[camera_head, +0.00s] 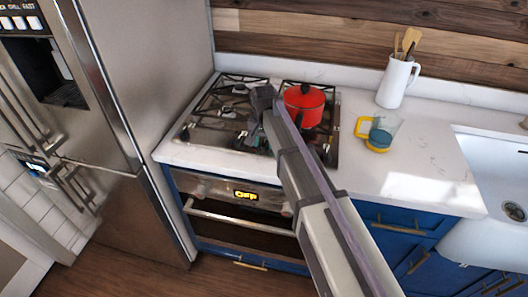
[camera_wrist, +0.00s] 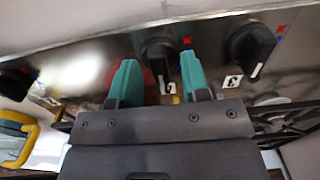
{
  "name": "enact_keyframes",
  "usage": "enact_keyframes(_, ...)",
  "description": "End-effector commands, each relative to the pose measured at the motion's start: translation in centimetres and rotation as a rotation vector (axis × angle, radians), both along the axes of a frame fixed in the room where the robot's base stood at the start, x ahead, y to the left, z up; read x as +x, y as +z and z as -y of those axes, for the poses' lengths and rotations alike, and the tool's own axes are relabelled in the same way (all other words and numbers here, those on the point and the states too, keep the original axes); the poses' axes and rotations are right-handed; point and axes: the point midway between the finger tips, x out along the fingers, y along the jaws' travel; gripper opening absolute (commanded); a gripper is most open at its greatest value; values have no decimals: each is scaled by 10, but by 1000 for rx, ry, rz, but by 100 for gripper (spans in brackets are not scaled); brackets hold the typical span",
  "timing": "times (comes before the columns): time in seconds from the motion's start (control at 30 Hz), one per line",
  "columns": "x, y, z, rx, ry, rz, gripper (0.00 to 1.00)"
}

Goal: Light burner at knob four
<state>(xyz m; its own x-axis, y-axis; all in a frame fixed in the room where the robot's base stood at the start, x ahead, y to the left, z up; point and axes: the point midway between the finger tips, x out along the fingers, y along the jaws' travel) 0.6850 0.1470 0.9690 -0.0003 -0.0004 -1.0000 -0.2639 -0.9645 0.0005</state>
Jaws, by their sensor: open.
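The gas cooktop (camera_head: 218,134) is set in the white counter, with black grates and a steel surface. In the wrist view a steel strip (camera_wrist: 90,70) carries black knobs with small white number tags, too small to read surely. One knob (camera_wrist: 160,52) shows between the two teal fingers of my open gripper (camera_wrist: 159,72); I cannot tell whether they touch it. A second knob (camera_wrist: 251,43) is to the right, and a third (camera_wrist: 14,83) is at the left edge. In the head view my gripper (camera_head: 262,142) is low over the cooktop's front middle, partly hidden by my arm. No flame shows.
A red pot (camera_head: 305,104) stands on the cooktop's right side, close to my arm. A mug with a yellow handle (camera_head: 380,134) and a white utensil jug (camera_head: 396,82) stand on the counter to the right. The oven display (camera_head: 245,195) reads OFF.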

Motion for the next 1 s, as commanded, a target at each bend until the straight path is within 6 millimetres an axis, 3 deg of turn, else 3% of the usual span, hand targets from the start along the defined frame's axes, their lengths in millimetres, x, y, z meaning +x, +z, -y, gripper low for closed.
enact_keyframes(0.23, 0, 0, 0, 0, 0, 0, 42)
enact_keyframes(0.67, 0, 0, 0, 0, 0, 0, 0)
enact_keyframes(1.0, 0, 0, 0, 0, 21, 0, 0)
